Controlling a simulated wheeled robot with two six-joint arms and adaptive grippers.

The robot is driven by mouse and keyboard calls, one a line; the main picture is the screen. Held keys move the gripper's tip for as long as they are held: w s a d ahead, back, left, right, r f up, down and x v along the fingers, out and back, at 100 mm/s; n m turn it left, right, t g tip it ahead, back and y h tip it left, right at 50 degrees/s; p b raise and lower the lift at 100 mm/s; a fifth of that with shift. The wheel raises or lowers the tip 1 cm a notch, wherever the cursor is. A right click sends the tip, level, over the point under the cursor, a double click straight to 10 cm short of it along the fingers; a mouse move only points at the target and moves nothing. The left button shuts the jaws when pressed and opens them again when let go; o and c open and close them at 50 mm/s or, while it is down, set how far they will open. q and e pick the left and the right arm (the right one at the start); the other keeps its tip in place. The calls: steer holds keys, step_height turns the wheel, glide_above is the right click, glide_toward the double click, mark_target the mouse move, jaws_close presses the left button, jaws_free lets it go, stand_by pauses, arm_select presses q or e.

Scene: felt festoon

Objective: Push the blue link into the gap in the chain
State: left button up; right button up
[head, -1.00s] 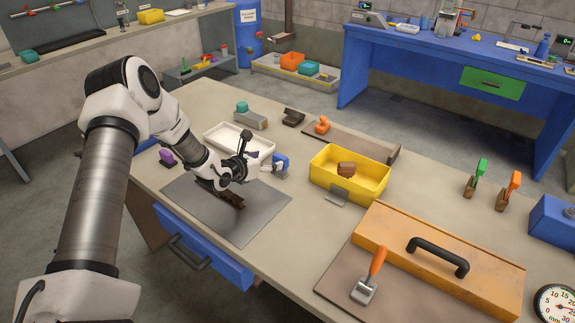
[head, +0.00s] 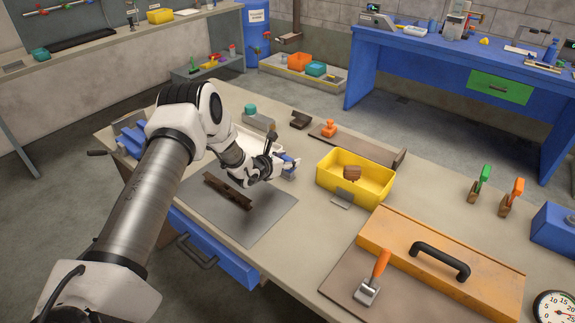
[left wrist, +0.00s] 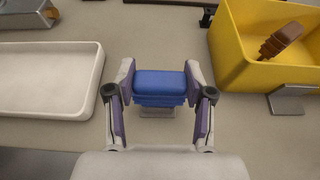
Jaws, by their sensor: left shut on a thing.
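The blue link (left wrist: 165,84) is a rounded blue block between the two fingers of my left gripper (left wrist: 163,96) in the left wrist view. The gripper is shut on it. In the head view the blue link (head: 289,160) shows small at the gripper tip, right of the white tray; its height above the table is hard to tell. A dark brown channel-like strip (head: 227,192) lies on the grey mat (head: 240,221), left of and nearer than the gripper. I cannot make out a chain or its gap. My right gripper is not in view.
A white tray (left wrist: 92,99) is left of the gripper. A yellow bin (left wrist: 237,68) with a brown piece (left wrist: 281,42) in it stands right. An orange box (head: 405,240) with a black handle lies front right. Bare tabletop separates the gripper from tray and bin.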

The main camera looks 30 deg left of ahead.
mark_target(288, 158)
arm_select(q)
steer(key=shift+w+r+b, duration=0.1)
steer(key=shift+r+b, duration=0.3)
steer(key=shift+r, duration=0.15)
step_height(288, 158, up, 2)
steer(key=shift+r+b, duration=0.1)
steer(key=shift+b, duration=0.45)
steer(key=s+d, duration=0.1)
steer(key=s, duration=0.4)
steer(key=s+d+r+b, duration=0.1)
steer(key=s+d, duration=0.1)
steer(key=s, duration=0.3)
steer(key=s+d, duration=0.1)
steer(key=s, duration=0.4)
steer(key=shift+s+d+r, duration=0.25)
steer(key=shift+d+r, duration=0.05)
steer(key=shift+r, duration=0.05)
steer(key=shift+a, duration=0.1)
